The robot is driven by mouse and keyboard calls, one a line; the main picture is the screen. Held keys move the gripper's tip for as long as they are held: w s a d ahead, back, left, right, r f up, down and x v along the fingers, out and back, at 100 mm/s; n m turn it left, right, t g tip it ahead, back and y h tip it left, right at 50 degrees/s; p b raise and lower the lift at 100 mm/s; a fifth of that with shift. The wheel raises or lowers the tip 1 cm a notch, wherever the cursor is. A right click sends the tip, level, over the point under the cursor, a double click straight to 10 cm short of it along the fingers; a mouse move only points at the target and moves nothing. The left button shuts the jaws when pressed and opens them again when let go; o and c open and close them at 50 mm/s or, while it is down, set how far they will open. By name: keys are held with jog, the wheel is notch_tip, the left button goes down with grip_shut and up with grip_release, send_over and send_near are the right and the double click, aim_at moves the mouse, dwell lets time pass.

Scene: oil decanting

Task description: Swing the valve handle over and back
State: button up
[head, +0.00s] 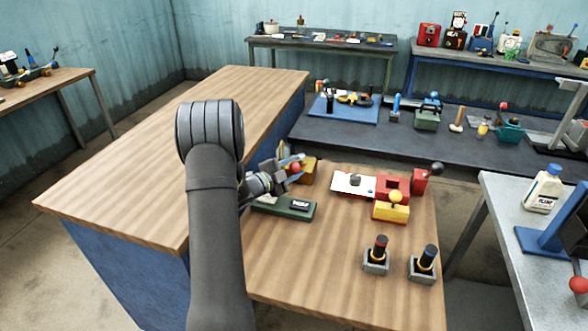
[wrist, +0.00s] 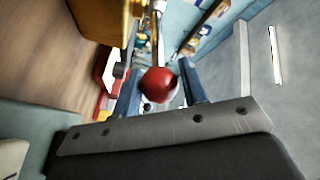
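A red ball knob (wrist: 158,85) fills the gap between the two blue fingers of my gripper (wrist: 160,92) in the wrist view. In the head view the red knob (head: 295,168) also shows between the fingertips of my gripper (head: 291,168), in front of an orange-yellow block (head: 308,171). It looks like the knob of a valve handle; the lever under it is mostly hidden. The fingers are close to the knob on both sides, but I cannot tell whether they press on it.
A dark green box (head: 285,207) lies just in front of my gripper. The front of the wooden table (head: 325,285) is clear.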

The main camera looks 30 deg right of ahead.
jog(key=o, duration=0.3)
jog(key=shift+w+r, duration=0.15)
jog(key=shift+r, duration=0.1)
jog(key=shift+f, duration=0.1)
jog(key=shift+r, duration=0.45)
notch_tip(320, 180, up, 3)
jog(key=shift+s+d+r, duration=0.35)
jog(key=shift+s+r, duration=0.35)
jog(key=shift+r, duration=0.05)
jog(key=s+d+r, duration=0.1)
jog(key=s+r, duration=0.1)
jog(key=s, duration=0.1)
jog(key=s+d+r, duration=0.1)
jog(key=s, duration=0.2)
jog(key=s+d+r, duration=0.2)
jog(key=s, duration=0.1)
jog(key=shift+s+r, duration=0.25)
jog(key=shift+r, duration=0.05)
